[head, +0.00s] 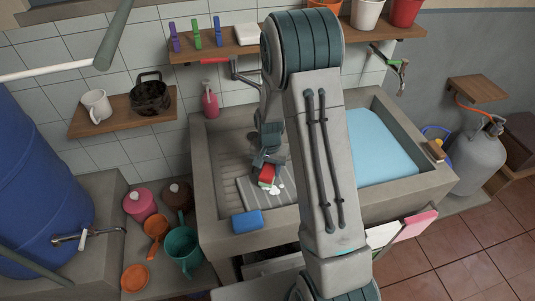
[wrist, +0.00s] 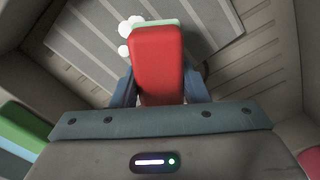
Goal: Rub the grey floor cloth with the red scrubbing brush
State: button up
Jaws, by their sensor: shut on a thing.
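The red scrubbing brush (wrist: 157,62) is held between the fingers of my gripper (wrist: 158,88), with a pale green-white edge at its far end. In the head view the brush (head: 266,175) is over the grey floor cloth (head: 252,193), and my gripper (head: 268,160) is shut on it from above. The striped grey cloth (wrist: 80,50) lies in the ribbed left part of the sink. White foam blobs lie beside the brush. I cannot tell whether the bristles touch the cloth. My arm hides part of the basin.
Water (head: 378,147) fills the right basin. A soap bar (head: 435,150) is on the right rim. Jugs and bowls, including a teal jug (head: 184,248), stand at the left.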

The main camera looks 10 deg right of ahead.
jog(key=shift+w+r+p, duration=0.15)
jog(key=shift+r+p, duration=0.25)
jog(key=shift+r, duration=0.45)
jog(key=shift+r+p, duration=0.95)
jog(key=shift+r, duration=0.75)
jog(key=shift+f, duration=0.1)
